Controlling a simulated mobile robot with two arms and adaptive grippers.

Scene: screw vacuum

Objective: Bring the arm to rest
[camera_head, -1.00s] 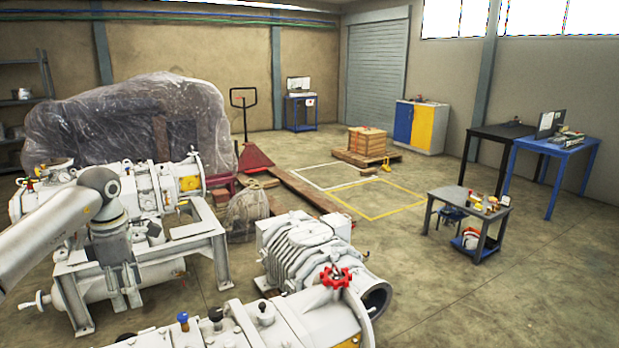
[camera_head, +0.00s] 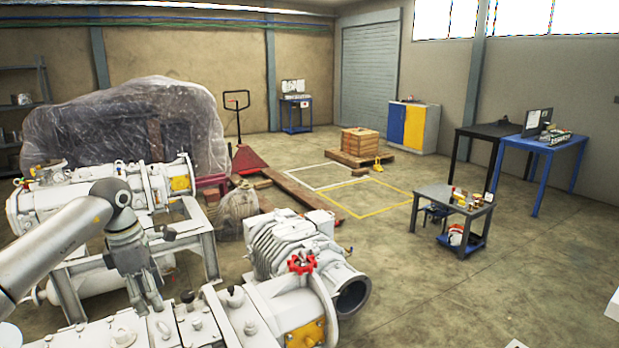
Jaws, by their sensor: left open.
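My left arm (camera_head: 60,245) comes in from the left edge, a pale grey link that bends downward at a rounded joint. My left gripper (camera_head: 148,303) hangs from it, pointing down, with its fingers above or in front of the white screw vacuum machine (camera_head: 285,305) in the foreground. It is open and I see nothing held in it. I cannot tell whether the fingertips touch the machine. The red handwheel (camera_head: 302,263) on the machine is to the right of the gripper. My right gripper does not show.
A second white machine on a grey frame (camera_head: 205,235) stands behind the arm. A small grey cart (camera_head: 450,200) with items is at the right, a blue table (camera_head: 545,145) beyond it. The floor at the right foreground is mostly clear.

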